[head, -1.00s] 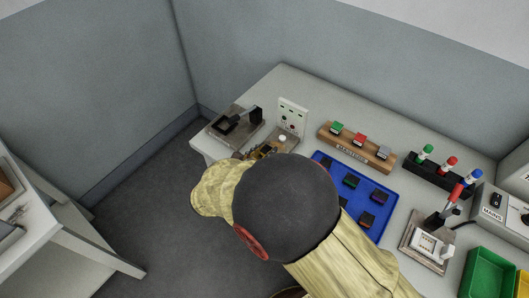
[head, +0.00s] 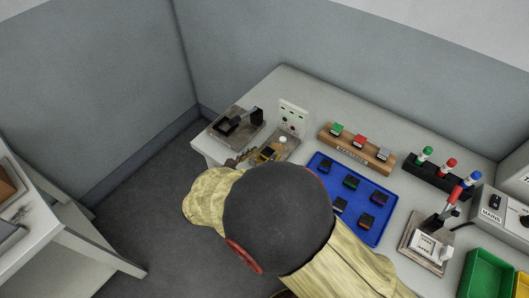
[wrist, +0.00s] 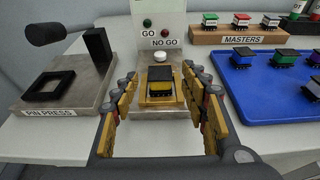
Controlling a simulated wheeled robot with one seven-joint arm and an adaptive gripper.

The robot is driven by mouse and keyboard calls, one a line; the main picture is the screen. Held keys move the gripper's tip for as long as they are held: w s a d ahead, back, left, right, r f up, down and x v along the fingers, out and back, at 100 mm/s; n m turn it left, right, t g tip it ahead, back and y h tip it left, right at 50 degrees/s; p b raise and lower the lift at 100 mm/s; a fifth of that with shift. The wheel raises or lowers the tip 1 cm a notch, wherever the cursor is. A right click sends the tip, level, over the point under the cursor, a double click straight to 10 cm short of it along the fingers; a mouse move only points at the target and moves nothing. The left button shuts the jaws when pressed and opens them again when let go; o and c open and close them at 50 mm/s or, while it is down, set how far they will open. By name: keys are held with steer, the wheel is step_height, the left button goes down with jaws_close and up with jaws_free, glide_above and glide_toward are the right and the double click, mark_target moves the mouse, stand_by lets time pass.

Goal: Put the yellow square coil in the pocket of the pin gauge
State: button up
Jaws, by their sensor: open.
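The yellow square coil (wrist: 160,88), with a black top and yellow sides, rests at the brass-coloured pocket (wrist: 146,101) of the pin gauge (wrist: 158,30) in the wrist view. I cannot tell whether it is fully seated. The gauge has a white upright panel marked GO and NO GO, and a white button behind the coil. My gripper (wrist: 162,76) is open, with its brass-coloured fingers apart on the left and right of the coil, not gripping it. In the head view the gauge panel (head: 293,116) shows, while my arm hides most of the gripper.
The pin press (wrist: 62,88) stands left of the gauge. The blue tray (wrist: 262,98) with several coils lies to the right. The wooden masters rack (wrist: 237,36) stands behind the tray.

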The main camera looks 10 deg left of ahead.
steer(key=p+v, duration=0.2)
steer(key=v, duration=0.7)
steer(key=d+r+m+g, duration=0.3)
steer(key=d+m, duration=0.2)
steer(key=d, duration=0.3)
steer(key=w+d+r+m+g+h, duration=0.1)
steer(key=d+r+m+g, duration=0.3)
steer(key=d, duration=0.5)
steer(key=d+r+m+g, duration=0.2)
steer(key=d+r+m, duration=0.1)
steer(key=d+m, duration=0.4)
steer(key=s+d+r+m+y, duration=0.3)
steer(key=s+d+r+m, duration=0.1)
steer(key=s+d+m, duration=0.1)
steer(key=s+d+r+m+t+y, duration=0.1)
steer(key=s+d+r+m+y, duration=0.2)
steer(key=m, duration=0.7)
steer(key=s+d+r, duration=0.2)
steer(key=s+d, duration=0.1)
steer(key=d, duration=0.1)
steer(key=shift+d+m, duration=0.25)
steer(key=shift+m, duration=0.05)
steer(key=shift+s+r, duration=0.1)
steer(key=shift+r, duration=0.05)
steer(key=shift+c, duration=1.4)
